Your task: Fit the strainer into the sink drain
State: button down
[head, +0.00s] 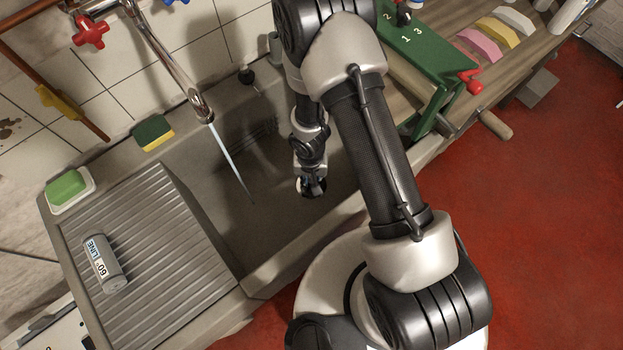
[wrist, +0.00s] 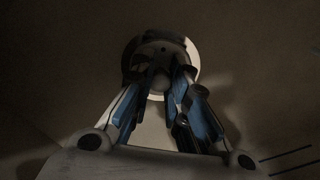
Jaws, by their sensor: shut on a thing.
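My gripper (head: 312,188) reaches down into the grey sink basin (head: 268,222). In the wrist view, my gripper (wrist: 160,76) has its fingertips drawn together on the strainer (wrist: 193,58), a round piece with a pale rim that shows beyond the fingers. The fingers cover much of its middle. The drain cannot be made out in either view. I cannot tell whether the strainer touches the basin floor.
The chrome tap (head: 200,105) runs a thin stream of water (head: 232,163) into the basin, left of my gripper. A ribbed drainboard (head: 165,240) holds a grey can (head: 105,264). A sponge (head: 153,133) and green soap (head: 68,188) sit along the back edge.

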jog(key=c, duration=1.5)
grip_release()
jog(key=shift+r, duration=0.15)
notch_tip(320, 180, up, 12)
jog(key=shift+a+f, duration=0.1)
